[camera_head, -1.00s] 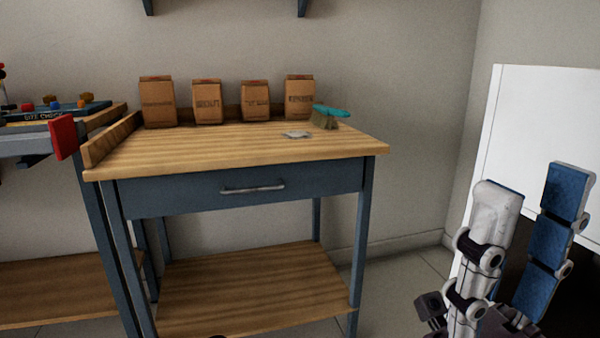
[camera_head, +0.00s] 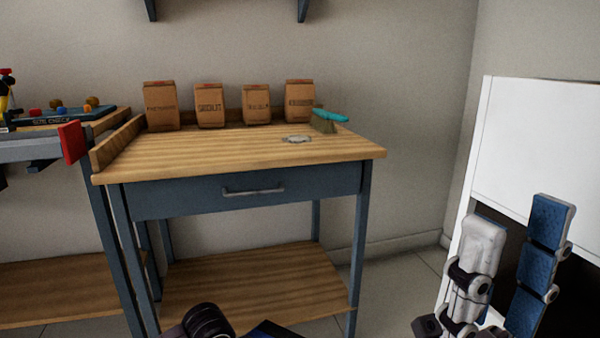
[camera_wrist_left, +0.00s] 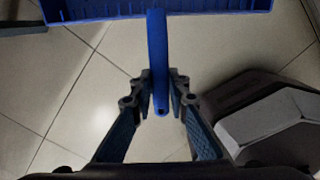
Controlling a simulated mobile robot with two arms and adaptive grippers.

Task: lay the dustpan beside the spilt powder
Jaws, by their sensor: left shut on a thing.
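The spilt powder is a small pale patch (camera_head: 297,139) on the wooden top of the blue-legged workbench (camera_head: 230,153), towards its right back. The blue dustpan (camera_wrist_left: 90,11) shows in the left wrist view, its pan cut off by the top edge. My left gripper (camera_wrist_left: 160,88) is shut on its handle, over the tiled floor. In the head view, a dark part of my left arm and a bit of blue show at the bottom edge, below the bench top. My right gripper (camera_head: 514,222) is open and empty at the right.
A teal-handled brush (camera_head: 329,118) lies just behind and right of the powder. Several brown paper bags (camera_head: 210,106) stand along the bench's back. The bench top's front and middle are clear. A white cabinet (camera_head: 540,140) stands at the right; another bench (camera_head: 40,147) is at the left.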

